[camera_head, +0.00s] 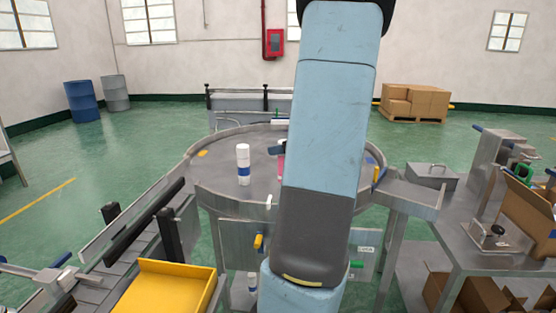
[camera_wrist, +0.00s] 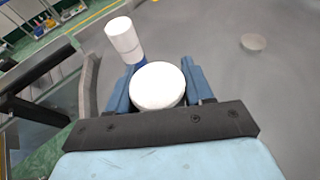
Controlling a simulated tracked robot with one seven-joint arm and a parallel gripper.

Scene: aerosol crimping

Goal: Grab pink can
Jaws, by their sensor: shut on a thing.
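The pink can (camera_head: 281,168) shows as a narrow pink strip beside my arm in the head view; my arm hides the rest. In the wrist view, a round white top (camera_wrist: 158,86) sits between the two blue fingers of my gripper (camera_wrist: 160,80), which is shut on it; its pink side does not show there. A white can with a blue band (camera_head: 243,165) stands upright on the round metal table (camera_head: 215,170), left of the pink can. It also shows in the wrist view (camera_wrist: 123,40), close to the left finger.
The table has a raised rim (camera_head: 190,160). A conveyor (camera_head: 130,240) with dark rails runs in from the lower left, near a yellow tray (camera_head: 165,288). A metal workbench (camera_head: 450,220) with machines stands at the right. Table surface left of the white can is clear.

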